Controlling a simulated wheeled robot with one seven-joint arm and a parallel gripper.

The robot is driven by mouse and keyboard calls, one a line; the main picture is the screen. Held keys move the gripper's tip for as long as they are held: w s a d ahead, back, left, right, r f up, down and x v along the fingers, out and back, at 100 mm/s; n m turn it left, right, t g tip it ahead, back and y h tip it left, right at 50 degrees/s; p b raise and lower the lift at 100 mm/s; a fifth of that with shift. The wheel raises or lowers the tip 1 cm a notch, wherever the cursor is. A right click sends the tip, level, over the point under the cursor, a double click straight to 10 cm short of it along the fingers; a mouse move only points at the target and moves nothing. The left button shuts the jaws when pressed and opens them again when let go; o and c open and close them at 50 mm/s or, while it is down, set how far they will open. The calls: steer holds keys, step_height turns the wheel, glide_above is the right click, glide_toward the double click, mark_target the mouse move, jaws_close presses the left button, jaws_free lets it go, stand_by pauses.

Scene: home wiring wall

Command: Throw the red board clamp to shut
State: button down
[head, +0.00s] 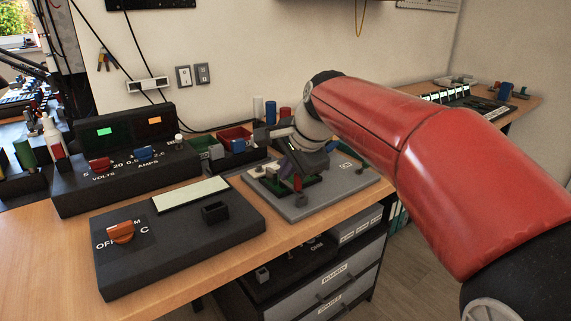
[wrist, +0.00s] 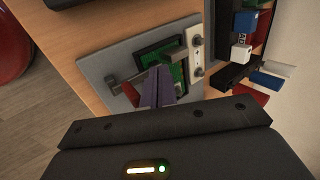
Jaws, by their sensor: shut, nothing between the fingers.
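The red board clamp (head: 298,183) is on the grey base plate (head: 330,201), at the front side of a green circuit board (head: 272,186). Its red handle looks roughly upright in the head view, and it also shows in the wrist view (wrist: 131,95), just left of my fingers. My gripper (head: 301,168) is low over the plate, right at the clamp, and partly covers it and the board. In the wrist view my gripper (wrist: 158,72) has its fingers together and empty, pointing at the green board (wrist: 160,58). I cannot tell whether the fingers touch the handle.
A black meter box (head: 120,165) and a black box with an orange knob (head: 175,240) stand left of the plate. Small coloured bins (head: 235,137) are behind it. The table's front edge is close to the plate, with drawers (head: 325,285) below.

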steer(key=shift+w+a+f, duration=0.15)
steer(key=shift+w+f, duration=0.05)
steer(key=shift+f, duration=0.05)
stand_by(0.6)
steer(key=shift+s, duration=0.1)
